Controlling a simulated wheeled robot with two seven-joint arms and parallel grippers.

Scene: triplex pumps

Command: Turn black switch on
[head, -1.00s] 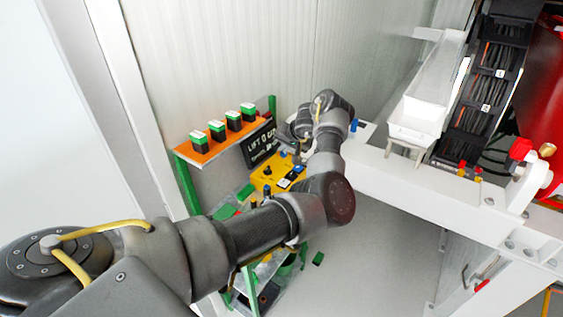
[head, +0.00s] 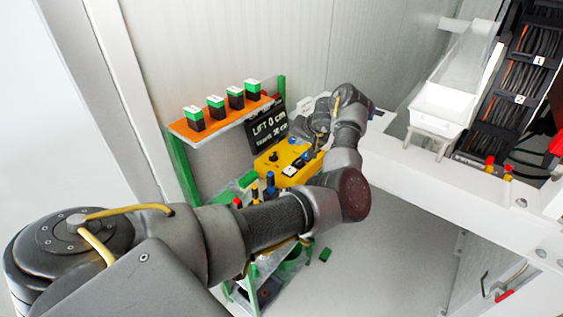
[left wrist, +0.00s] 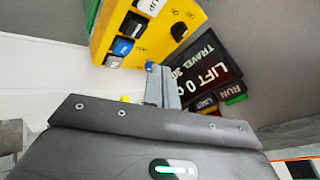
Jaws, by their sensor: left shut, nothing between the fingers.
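A yellow control box (head: 268,168) stands by the wall in the head view and fills the top of the left wrist view (left wrist: 104,38). It carries a black knob-like switch (left wrist: 180,32), a black button (left wrist: 134,25), a blue button (left wrist: 123,47) and white buttons. Which black part is the black switch I cannot tell for sure. My left gripper (left wrist: 161,74) is shut and empty, its fingertips close to the box's lower right edge in the wrist view. In the head view the gripper (head: 319,148) is small and partly hidden by my arm. My right gripper is not in view.
A black display reading LIFT 0 cm (head: 266,132) stands behind the box, also in the wrist view (left wrist: 207,70). An orange shelf (head: 208,130) holds several green-and-black blocks. A white frame (head: 430,178) lies to the right. Grey floor is free below it.

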